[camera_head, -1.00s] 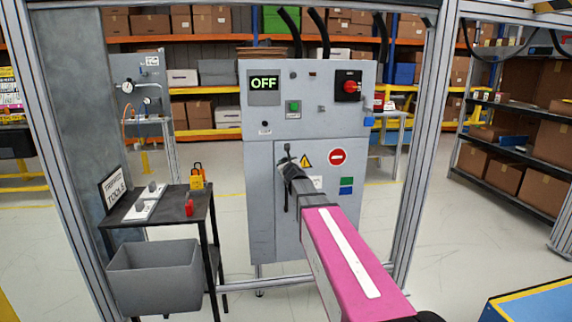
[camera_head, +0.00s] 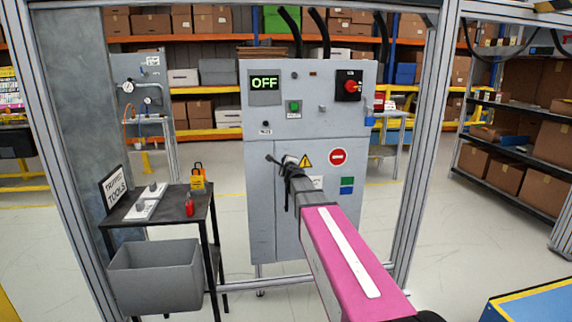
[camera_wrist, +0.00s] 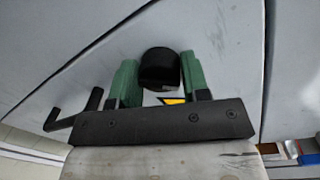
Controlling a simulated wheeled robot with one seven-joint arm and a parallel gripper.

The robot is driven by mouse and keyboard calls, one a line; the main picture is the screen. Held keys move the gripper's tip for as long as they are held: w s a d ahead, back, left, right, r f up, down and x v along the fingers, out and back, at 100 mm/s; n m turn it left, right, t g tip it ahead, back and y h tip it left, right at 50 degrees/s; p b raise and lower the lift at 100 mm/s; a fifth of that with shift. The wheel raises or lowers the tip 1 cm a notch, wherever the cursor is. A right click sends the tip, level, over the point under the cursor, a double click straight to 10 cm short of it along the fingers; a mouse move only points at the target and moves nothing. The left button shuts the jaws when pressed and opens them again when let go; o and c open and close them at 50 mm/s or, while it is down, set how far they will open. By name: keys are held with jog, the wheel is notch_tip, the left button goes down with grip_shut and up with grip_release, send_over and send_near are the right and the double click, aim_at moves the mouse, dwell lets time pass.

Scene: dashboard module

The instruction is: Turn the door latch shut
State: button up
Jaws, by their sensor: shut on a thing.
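The grey cabinet (camera_head: 330,225) stands ahead with its lower door looking flush with the front. A bent black lever (camera_wrist: 75,112) shows left of the fingers. My gripper and arm hide part of the latch and door in the head view.
Above the door are an "OFF" display (camera_head: 264,84), a green button (camera_head: 294,106) and a red rotary switch (camera_head: 349,86). A tool table (camera_head: 170,212) with a grey bin (camera_head: 155,275) stands left. Metal frame posts (camera_head: 412,150) flank the cabinet.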

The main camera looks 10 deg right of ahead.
jog(key=n, duration=0.3)
jog(key=shift+f, duration=0.1)
jog(key=shift+a+n+h, duration=0.1)
jog(key=shift+n+h, duration=0.2)
jog(key=shift+n, duration=1.6)
jog(key=o, duration=0.9)
jog(key=shift+f, duration=0.1)
jog(key=shift+s, duration=0.1)
jog(key=s, duration=1)
jog(key=shift+s+r, duration=0.3)
jog(key=shift+r, duration=0.05)
